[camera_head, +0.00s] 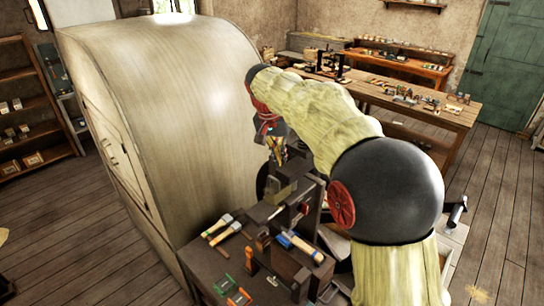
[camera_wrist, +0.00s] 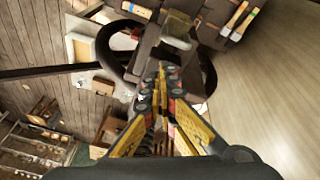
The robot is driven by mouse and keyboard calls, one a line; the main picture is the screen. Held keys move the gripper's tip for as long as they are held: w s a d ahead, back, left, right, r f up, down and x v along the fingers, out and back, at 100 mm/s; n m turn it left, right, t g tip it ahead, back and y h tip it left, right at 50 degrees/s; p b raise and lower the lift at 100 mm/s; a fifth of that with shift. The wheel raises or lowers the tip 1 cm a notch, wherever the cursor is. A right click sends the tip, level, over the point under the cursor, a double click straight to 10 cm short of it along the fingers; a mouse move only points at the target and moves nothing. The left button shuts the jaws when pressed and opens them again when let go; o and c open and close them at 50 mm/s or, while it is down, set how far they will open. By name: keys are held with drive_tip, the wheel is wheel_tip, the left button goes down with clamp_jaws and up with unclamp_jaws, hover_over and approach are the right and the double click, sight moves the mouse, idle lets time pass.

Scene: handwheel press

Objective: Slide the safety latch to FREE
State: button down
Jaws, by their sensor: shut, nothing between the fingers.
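The dark press (camera_head: 312,212) stands on a dark bench, partly covered by my arm in the head view. A small red part (camera_head: 304,207) shows on it; I cannot tell if this is the safety latch. No FREE marking can be read. The press's dark handwheel (camera_wrist: 104,48) shows as a ring in the wrist view, left of and behind my fingers. My gripper (camera_head: 277,150) points down above the press, near an olive-grey block (camera_head: 280,191). In the wrist view my gripper (camera_wrist: 161,68) has its yellow fingers together and empty, just short of that block (camera_wrist: 176,42).
Wooden-handled tools (camera_head: 222,230), a blue-headed hammer (camera_head: 300,246) and green and orange pieces (camera_head: 232,291) lie on the bench. A large rounded pale cabinet (camera_head: 165,110) stands close on the left. A long workbench (camera_head: 430,110) with small items is behind.

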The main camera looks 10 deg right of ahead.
drive_tip(key=r+m, duration=0.3)
drive_tip(key=w+r+m, duration=0.1)
drive_tip(key=r, duration=0.1)
drive_tip(key=shift+d+m+h, duration=0.3)
drive_tip(key=shift+m+h, duration=0.1)
drive_tip(key=shift+s, duration=0.1)
drive_tip(key=p, duration=0.1)
approach(284, 176)
drive_tip(key=w+d+f, duration=0.2)
drive_tip(key=d+f, duration=0.1)
drive_tip(key=w+d+f, duration=0.1)
drive_tip(key=shift+w+d+f, duration=0.1)
drive_tip(key=shift+d+f, duration=0.25)
drive_tip(key=shift+d, duration=0.05)
drive_tip(key=s+a, duration=0.1)
drive_tip(key=a, duration=0.1)
drive_tip(key=shift+s+a+f+p, duration=0.3)
drive_tip(key=shift+s+p, duration=0.05)
drive_tip(key=shift+p, duration=0.05)
drive_tip(key=shift+s+a, duration=0.2)
drive_tip(key=shift+a, duration=0.05)
drive_tip(key=shift+f, duration=0.2)
